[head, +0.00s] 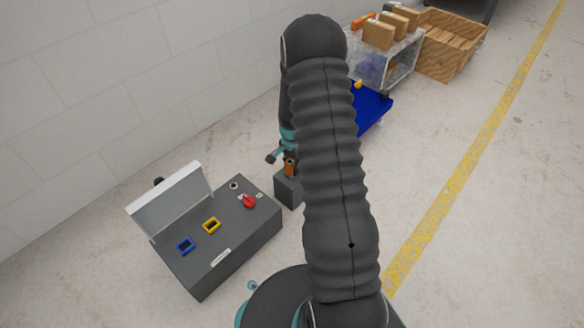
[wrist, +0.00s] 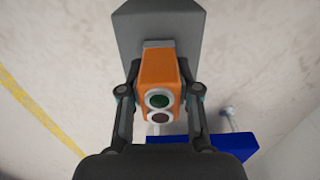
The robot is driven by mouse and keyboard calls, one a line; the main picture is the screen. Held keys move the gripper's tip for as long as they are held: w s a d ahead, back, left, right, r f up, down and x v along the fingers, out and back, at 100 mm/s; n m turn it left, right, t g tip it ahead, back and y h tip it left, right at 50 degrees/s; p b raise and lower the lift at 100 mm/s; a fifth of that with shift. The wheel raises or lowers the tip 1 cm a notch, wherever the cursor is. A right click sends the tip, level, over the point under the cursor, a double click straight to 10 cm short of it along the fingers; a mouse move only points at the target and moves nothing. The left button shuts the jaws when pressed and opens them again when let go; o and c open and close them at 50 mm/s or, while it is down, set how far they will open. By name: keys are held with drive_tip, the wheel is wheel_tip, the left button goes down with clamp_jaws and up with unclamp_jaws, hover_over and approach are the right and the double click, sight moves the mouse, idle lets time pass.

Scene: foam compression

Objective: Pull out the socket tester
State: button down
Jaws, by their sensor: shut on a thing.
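The orange socket tester (wrist: 158,68) has one green and one dark round face on its end, in the wrist view. My gripper (wrist: 160,80) is shut on it, with one finger on each side. A grey block (wrist: 188,27) lies behind the tester, and a light grey piece shows between them. In the head view the tester (head: 291,168) is small and upright, just above the dark grey block (head: 287,192). My gripper (head: 280,155) is partly hidden there by my arm. Whether the tester's lower end sits in the block cannot be told.
A grey box with an open white lid (head: 218,240) stands left of the block, with blue, yellow and red parts on top. A blue platform (head: 372,112), a cart with cartons (head: 385,55) and a wooden crate (head: 450,45) stand behind. The floor at right is clear.

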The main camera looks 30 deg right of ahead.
drive_tip(key=shift+r+p, duration=1.7)
drive_tip(key=shift+r, duration=1.3)
